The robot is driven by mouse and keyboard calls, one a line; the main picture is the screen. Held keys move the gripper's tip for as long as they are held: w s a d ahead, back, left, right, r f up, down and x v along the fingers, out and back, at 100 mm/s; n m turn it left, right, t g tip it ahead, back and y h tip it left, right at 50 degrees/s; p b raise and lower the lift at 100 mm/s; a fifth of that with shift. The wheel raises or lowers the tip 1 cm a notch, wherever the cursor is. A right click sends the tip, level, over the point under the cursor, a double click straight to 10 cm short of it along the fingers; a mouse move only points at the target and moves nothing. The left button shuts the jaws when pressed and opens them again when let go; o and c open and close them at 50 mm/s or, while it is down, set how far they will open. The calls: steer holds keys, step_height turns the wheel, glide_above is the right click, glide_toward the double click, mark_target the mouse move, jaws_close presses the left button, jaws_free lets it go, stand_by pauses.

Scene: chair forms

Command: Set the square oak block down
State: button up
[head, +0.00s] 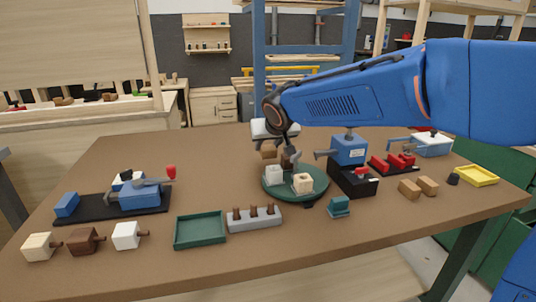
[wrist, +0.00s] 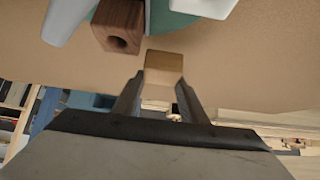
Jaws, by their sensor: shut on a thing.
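My gripper (head: 269,142) is beyond the far edge of the green turntable, pointing down. In the wrist view my gripper (wrist: 157,92) is shut on a tan square oak block (wrist: 164,61), which sits between the two fingertips. In the head view the oak block (head: 268,152) shows partly, behind the things on the turntable. I cannot tell whether it touches the tabletop. The dark green turntable (head: 317,186) carries a white block (head: 273,175), a pale wood block (head: 303,183) and a dark brown block (head: 287,161). The brown block (wrist: 121,26) shows a round hole in the wrist view.
A blue-and-black machine (head: 349,152) stands right of the turntable. A grey peg rack (head: 254,218) and a green tray (head: 200,230) are in front. Two brown blocks (head: 418,187) and a yellow tray (head: 477,175) lie at right. Bare table (head: 390,230) shows at front right.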

mark_target(267, 154)
steer(key=shift+f, duration=1.85)
steer(key=o, duration=0.7)
steer(key=shift+f, duration=0.15)
steer(key=o, duration=0.4)
